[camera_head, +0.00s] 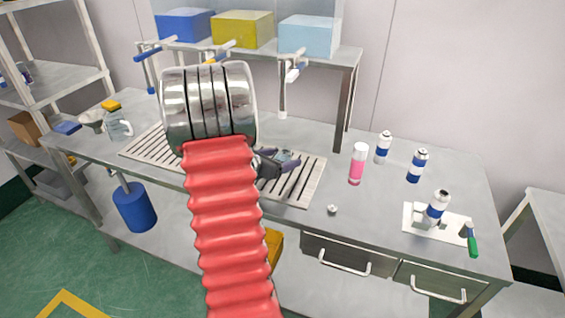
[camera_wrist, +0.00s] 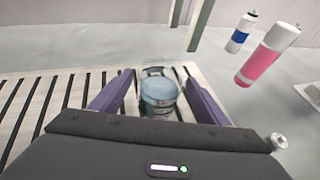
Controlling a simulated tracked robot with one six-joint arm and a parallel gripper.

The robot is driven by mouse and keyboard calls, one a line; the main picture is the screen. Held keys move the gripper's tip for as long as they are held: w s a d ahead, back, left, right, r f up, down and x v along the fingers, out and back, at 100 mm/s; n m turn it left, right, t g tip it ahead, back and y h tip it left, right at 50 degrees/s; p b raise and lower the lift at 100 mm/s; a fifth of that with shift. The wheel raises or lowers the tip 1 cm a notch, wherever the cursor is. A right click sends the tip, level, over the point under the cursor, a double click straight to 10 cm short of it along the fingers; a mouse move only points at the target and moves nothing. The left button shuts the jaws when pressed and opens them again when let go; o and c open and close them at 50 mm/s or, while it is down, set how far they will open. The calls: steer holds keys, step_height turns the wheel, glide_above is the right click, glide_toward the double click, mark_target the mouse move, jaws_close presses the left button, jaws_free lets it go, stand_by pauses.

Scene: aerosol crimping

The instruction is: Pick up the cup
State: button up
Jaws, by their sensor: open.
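My gripper (camera_wrist: 159,82) is open, with one finger on each side of the cup. Gaps show between the fingers and the cup. In the head view my gripper (camera_head: 284,161) is low over the rack, and I cannot make out the cup there, as my arm covers that area.
A pink-and-white can (camera_head: 357,165) stands right of the rack. Several blue-and-white cans (camera_head: 417,167) are farther right. A small metal piece (camera_head: 332,209) lies near the front edge. A glass jug (camera_head: 118,125) stands at left. A raised shelf (camera_head: 325,57) holds coloured boxes behind.

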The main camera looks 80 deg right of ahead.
steer(key=shift+c, duration=0.6)
steer(key=c, duration=1.1)
